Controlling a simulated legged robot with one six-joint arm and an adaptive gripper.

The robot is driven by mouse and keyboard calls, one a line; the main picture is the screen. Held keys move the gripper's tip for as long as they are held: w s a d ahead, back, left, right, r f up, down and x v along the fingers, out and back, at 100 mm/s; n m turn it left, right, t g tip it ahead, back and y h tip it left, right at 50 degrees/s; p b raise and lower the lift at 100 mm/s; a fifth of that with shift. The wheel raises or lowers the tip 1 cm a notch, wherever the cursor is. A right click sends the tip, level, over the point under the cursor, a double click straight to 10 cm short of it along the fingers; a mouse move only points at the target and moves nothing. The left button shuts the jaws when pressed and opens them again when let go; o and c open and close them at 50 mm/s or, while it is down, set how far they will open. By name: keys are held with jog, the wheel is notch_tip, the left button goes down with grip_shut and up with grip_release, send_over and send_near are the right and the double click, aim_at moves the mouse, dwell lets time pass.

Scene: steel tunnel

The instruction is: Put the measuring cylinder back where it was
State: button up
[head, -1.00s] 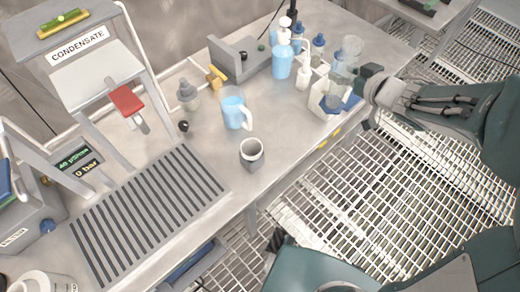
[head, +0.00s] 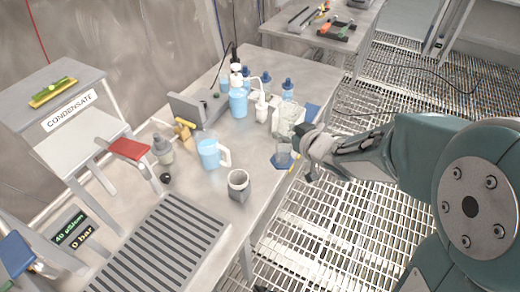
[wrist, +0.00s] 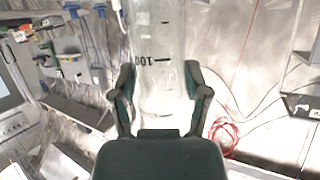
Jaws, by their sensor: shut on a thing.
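The measuring cylinder is clear with a blue base (head: 282,163). In the head view it is upright near the front edge of the bench, and I cannot tell if its base touches the top. My gripper (head: 303,146) is at its right side, shut on it. In the wrist view the clear cylinder (wrist: 160,70) stands between the two fingers of my gripper (wrist: 161,92), with an inverted 100 mark and dark lines showing. The base is out of that view.
A pale box (head: 287,119) stands just behind the cylinder.

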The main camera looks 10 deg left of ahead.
jog(key=w+a+f, duration=0.4)
jog(key=a+f, duration=0.2)
jog(key=a, duration=0.1)
jog(key=shift+a+f, duration=0.25)
jog(key=shift+f, duration=0.05)
jog(key=shift+w+f, duration=0.1)
jog(key=shift+f, duration=0.2)
jog(key=f, duration=0.3)
jog(key=shift+a+f, duration=0.15)
jog(key=shift+a, duration=0.15)
jog(key=o, duration=1.3)
jog(key=shift+d, duration=0.2)
jog(key=shift+c, duration=0.2)
